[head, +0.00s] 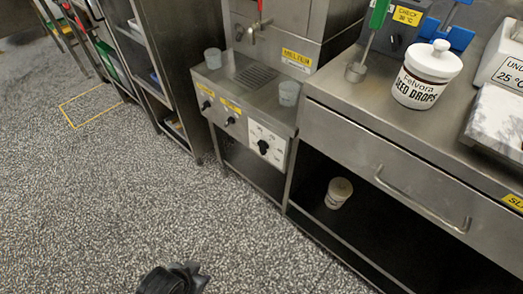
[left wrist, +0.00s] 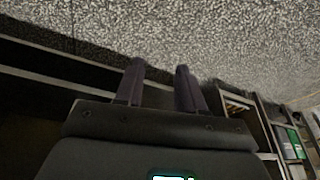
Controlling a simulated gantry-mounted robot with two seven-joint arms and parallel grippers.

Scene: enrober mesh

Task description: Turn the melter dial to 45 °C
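The melter (head: 262,85) is a steel unit with a yellow label, left of the counter in the head view. On its front, a white scale plate (head: 278,139) carries the black melter dial (head: 263,147). The dial's setting is too small to read. My left gripper (left wrist: 160,70) shows in the left wrist view with its two dark fingers apart and nothing between them. The dial does not show in that view. A black part of mine is at the bottom edge of the head view, well away from the dial; I cannot tell which arm it belongs to.
Two more knobs (head: 231,121) sit left of the dial. Grey cups (head: 289,93) stand on the melter's top. The steel counter (head: 365,115) at right holds a white-lidded seed jar (head: 427,75). The speckled floor in front is clear.

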